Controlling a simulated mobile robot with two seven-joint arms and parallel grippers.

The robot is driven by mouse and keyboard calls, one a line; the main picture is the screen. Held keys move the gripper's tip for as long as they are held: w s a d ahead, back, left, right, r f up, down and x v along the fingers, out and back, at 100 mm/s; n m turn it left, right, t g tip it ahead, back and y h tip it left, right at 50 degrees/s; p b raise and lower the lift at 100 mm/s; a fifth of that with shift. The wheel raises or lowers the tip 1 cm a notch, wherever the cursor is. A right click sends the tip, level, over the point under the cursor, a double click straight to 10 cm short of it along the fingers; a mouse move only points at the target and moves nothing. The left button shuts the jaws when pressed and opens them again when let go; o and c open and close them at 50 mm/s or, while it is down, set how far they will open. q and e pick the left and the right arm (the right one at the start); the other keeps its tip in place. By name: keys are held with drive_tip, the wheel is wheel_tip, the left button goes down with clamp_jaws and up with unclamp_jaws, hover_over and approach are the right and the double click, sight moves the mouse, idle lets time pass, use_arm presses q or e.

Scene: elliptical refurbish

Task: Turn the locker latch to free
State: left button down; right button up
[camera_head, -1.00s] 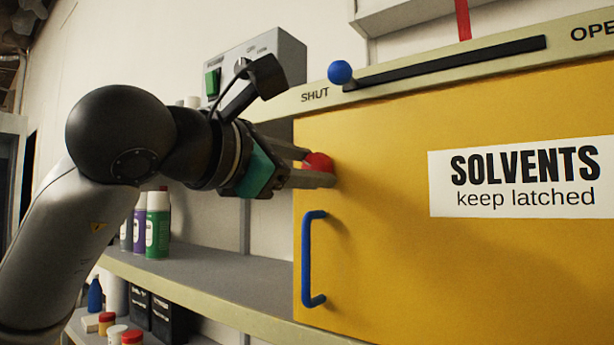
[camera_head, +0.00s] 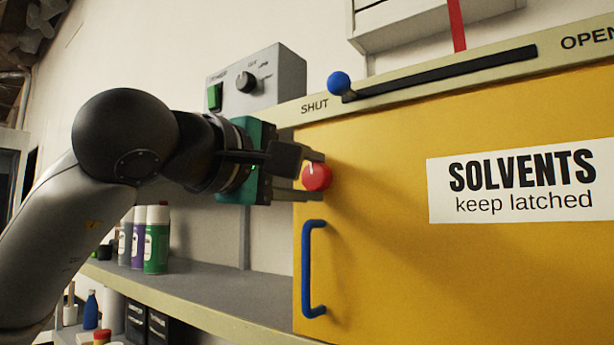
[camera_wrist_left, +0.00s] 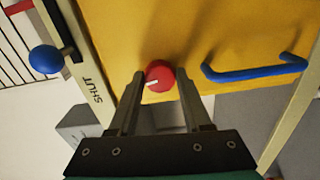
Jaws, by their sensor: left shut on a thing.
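The locker latch is a round red knob (camera_head: 318,178) with a white mark, on the left part of the yellow door (camera_head: 380,250). My left gripper (camera_head: 312,176) reaches it from the left and is shut on it, one finger above and one below. In the left wrist view the red knob (camera_wrist_left: 160,73) sits between the two fingertips of the gripper (camera_wrist_left: 158,82), and its white mark points to the left. The fingers hide part of the knob's sides. My right gripper is not in view.
A blue door handle (camera_head: 309,268) is just below the knob. A blue ball-ended slider (camera_head: 339,82) stands at the SHUT end of the top rail. A grey switch box (camera_head: 256,80) is behind my wrist. Spray cans (camera_head: 156,242) stand on the shelf (camera_head: 230,290).

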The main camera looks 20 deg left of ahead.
use_arm(q)
drive_tip(key=shift+m, duration=0.6)
drive_tip(key=shift+c, duration=1.7)
unclamp_jaws()
drive_tip(key=shift+s, duration=0.15)
drive_tip(key=shift+s+a, duration=0.2)
drive_tip(key=shift+s, duration=0.15)
drive_tip(key=b+v, duration=0.3)
drive_tip(key=v, duration=1.1)
